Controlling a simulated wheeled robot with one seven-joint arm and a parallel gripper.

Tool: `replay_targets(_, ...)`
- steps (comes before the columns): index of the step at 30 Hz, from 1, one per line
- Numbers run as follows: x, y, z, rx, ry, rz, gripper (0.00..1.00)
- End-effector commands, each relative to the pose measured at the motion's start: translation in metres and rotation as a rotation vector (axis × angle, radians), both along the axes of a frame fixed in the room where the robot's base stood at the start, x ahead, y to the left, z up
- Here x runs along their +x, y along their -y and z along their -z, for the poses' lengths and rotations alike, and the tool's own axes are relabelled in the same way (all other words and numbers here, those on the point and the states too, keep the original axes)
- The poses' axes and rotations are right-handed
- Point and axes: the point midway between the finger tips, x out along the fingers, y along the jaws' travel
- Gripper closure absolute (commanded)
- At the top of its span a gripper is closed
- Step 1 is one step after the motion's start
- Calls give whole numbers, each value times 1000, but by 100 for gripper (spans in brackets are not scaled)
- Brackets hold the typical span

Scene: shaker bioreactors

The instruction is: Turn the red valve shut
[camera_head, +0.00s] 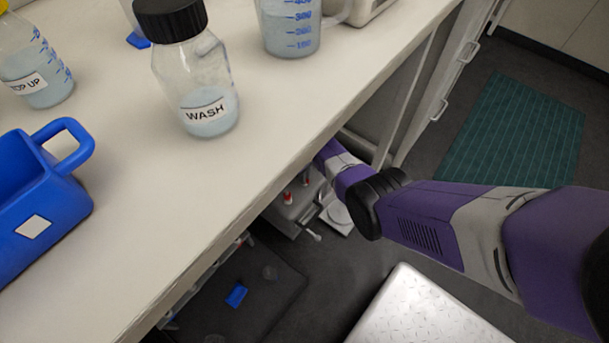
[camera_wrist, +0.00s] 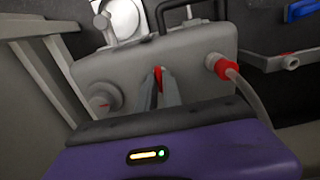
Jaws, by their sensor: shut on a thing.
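The red valve (camera_wrist: 159,76) shows in the wrist view as a narrow red piece at the front face of a grey unit (camera_wrist: 125,68). My gripper (camera_wrist: 158,83) has its two fingers closed on the valve, one on each side, hiding much of it. In the head view the grey unit (camera_head: 291,209) sits low below the bench edge, with small red parts on it. My fingers are hidden there behind the bench. How far the valve is turned cannot be told.
A red fitting with a clear tube (camera_wrist: 216,66) is right of the valve. The bench (camera_head: 140,190) overhangs the unit. On it stand a WASH bottle (camera_head: 194,80), a beaker (camera_head: 290,28) and a blue container (camera_head: 60,213). A blue piece (camera_head: 237,295) lies below.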

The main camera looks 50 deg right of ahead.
Motion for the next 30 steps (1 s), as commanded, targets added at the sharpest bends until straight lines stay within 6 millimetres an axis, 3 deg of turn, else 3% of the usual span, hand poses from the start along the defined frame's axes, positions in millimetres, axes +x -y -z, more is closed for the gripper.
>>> replay_targets(5,0,0,0,1,0,2,100)
replay_targets(6,0,0,0,1,0,2,88)
replay_targets(9,0,0,0,1,0,2,68)
replay_targets(20,0,0,-4,0,0,0,68)
replay_targets(30,0,0,-55,0,2,0,68)
